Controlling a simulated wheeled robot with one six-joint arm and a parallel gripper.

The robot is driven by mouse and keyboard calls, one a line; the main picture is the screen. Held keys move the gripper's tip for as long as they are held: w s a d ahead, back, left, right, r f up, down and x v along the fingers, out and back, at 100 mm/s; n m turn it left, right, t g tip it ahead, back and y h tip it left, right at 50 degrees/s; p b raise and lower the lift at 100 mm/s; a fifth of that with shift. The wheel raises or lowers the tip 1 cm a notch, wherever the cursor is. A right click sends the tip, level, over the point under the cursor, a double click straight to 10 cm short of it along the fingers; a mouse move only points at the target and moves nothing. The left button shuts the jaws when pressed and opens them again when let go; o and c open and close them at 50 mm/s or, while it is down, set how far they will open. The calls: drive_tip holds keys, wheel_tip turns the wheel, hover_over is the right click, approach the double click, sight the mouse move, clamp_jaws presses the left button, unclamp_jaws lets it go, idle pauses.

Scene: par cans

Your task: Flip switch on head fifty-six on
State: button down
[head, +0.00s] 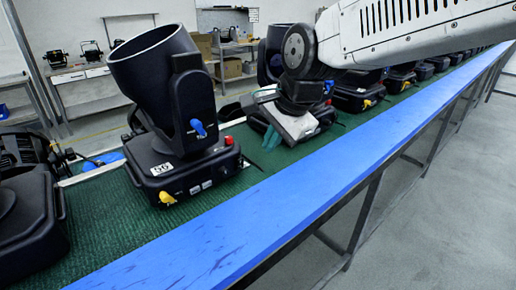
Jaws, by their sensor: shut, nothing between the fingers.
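Head fifty-six (150,75) is a black moving-head lamp on a square base (190,172), with its barrel tilted up to the left. A white label (162,169) reading 56 is on the base's front corner. A blue lever (198,128) sticks out from the yoke arm. A yellow knob (167,197) is low on the base, and a red knob (228,140) is on its right corner. Small white-marked fittings between them are too small to read as on or off. My gripper (271,137), with teal fingertips, is shut and empty, to the right of the base and apart from it.
The lamps stand on a green-topped bench (110,235) with a blue front rail (270,220). Another black lamp (28,205) is at the left, and several more run back at right. My arm covers the upper right. Open floor (430,220) lies in front.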

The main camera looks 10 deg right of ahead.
sight(240, 164)
drive_tip(key=x, duration=0.8)
drive_tip(key=shift+f, duration=0.3)
drive_tip(key=w+a, duration=0.2)
drive_tip(key=shift+w+f, duration=0.1)
drive_tip(key=shift+w, duration=0.3)
drive_tip(key=shift+w+a, duration=0.25)
drive_tip(key=shift+w, duration=0.2)
